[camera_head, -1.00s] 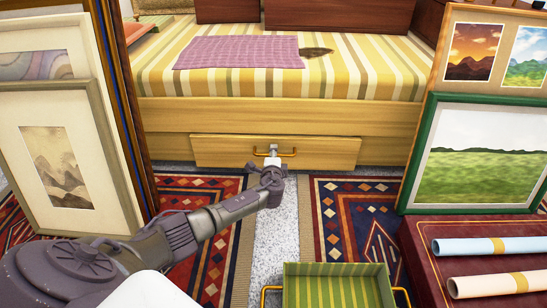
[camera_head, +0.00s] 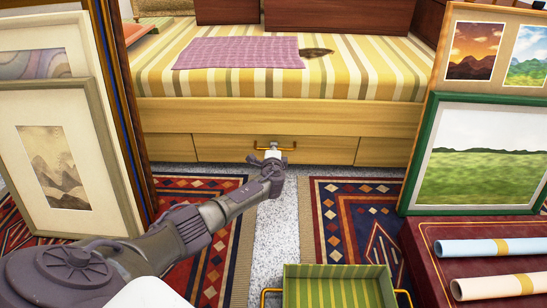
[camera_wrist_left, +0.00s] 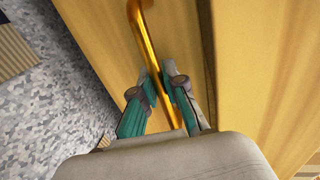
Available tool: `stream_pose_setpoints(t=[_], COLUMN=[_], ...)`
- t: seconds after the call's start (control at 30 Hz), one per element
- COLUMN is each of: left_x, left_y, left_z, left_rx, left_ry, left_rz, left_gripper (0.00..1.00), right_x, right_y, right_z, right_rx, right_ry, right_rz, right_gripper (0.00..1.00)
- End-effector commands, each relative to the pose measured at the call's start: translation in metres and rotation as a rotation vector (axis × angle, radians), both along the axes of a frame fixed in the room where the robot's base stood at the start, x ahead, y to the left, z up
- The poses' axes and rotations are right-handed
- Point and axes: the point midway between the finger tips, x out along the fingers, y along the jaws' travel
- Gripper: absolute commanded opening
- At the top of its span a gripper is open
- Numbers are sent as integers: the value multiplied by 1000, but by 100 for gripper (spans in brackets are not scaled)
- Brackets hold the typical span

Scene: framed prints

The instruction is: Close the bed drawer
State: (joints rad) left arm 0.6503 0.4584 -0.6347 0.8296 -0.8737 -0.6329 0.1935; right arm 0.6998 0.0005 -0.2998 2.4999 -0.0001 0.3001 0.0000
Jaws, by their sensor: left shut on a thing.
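The bed drawer (camera_head: 220,148) is a wooden front under the striped bed in the head view, and it sits about level with the bed base around it. Its brass handle (camera_head: 289,149) runs across the upper middle of the front. My left gripper (camera_head: 273,148) reaches the handle from the left. In the left wrist view my left gripper (camera_wrist_left: 158,90) is shut on the brass handle (camera_wrist_left: 150,55), with a finger on each side of the bar. The drawer's inside is hidden. My right gripper is not in view.
Framed prints (camera_head: 60,150) lean at the left, and a green-framed landscape (camera_head: 480,165) stands at the right. Rolled prints (camera_head: 490,248) lie on a red box. A green striped tray (camera_head: 335,285) is at the bottom. Patterned rugs flank a clear strip of grey floor.

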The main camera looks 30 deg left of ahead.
Motion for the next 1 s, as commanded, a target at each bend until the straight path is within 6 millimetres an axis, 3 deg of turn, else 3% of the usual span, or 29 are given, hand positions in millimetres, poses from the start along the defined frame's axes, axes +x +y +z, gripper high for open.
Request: stream_pose_setpoints(t=[0.33, 0.4, 0.5, 0.53, 1.0], left_x=[5, 5, 5, 5, -4], left_y=[4, 4, 3, 3, -3], left_z=[1, 1, 1, 0, 0], left_rx=[-1, -1, -1, -2, -3], left_ry=[0, 0, 0, 0, 0], left_rz=[0, 0, 0, -1, -2], left_gripper=[0, 19, 36, 37, 37], right_x=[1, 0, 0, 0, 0], right_y=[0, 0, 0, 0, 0], right_z=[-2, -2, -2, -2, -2], right_rx=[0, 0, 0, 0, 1], right_ry=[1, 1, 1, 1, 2], right_rz=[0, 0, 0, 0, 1], right_gripper=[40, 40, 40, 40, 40])
